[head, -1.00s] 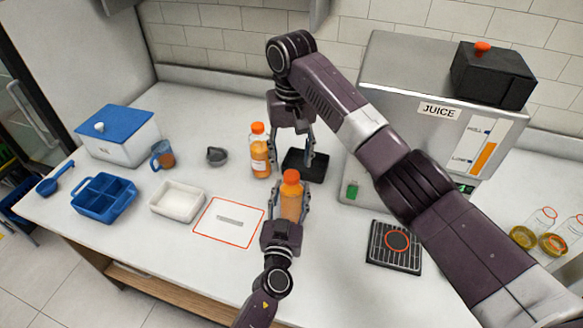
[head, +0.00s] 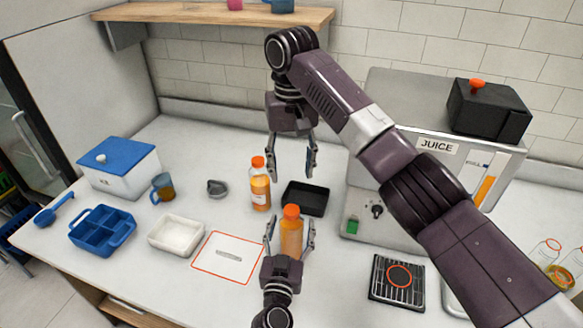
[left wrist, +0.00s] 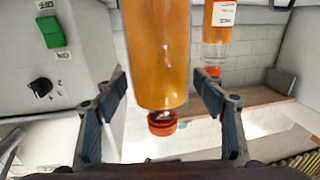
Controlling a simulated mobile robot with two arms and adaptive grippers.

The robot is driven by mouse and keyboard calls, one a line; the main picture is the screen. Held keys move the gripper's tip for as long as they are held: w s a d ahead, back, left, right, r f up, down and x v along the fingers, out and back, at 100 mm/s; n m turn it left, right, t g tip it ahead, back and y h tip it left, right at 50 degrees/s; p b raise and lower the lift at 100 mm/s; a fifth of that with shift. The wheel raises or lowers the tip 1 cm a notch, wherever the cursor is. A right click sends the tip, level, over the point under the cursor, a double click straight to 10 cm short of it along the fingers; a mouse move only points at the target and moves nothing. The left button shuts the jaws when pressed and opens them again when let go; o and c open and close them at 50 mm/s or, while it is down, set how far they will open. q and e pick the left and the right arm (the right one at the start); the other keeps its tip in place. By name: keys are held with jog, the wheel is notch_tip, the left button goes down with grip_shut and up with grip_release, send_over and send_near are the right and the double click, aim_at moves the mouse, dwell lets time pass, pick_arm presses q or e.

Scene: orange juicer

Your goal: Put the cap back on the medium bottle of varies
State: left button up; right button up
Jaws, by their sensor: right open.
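An orange bottle (head: 291,237) stands upright on the counter with its orange cap (head: 291,211) seated on top. My left gripper (head: 290,226) is open around it, with a finger on either side and gaps to the bottle. In the left wrist view, which looks upside down, the bottle (left wrist: 157,50) and its cap (left wrist: 162,123) show between the spread fingers (left wrist: 162,105). A second capped orange bottle (head: 260,190) stands behind to the left; it also shows in the left wrist view (left wrist: 221,18). My right gripper (head: 293,162) is open and empty, above and behind the near bottle.
A black tray (head: 318,188) lies right behind the near bottle. The juicer (head: 400,110) stands to the right, with a black drip grate (head: 383,298) in front. A red-outlined mat (head: 212,262), white tray (head: 155,248) and blue caddy (head: 90,245) lie to the left.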

pick_arm(q)
jog(key=s+a, duration=0.2)
jog(key=s, duration=1)
dwell(0.4)
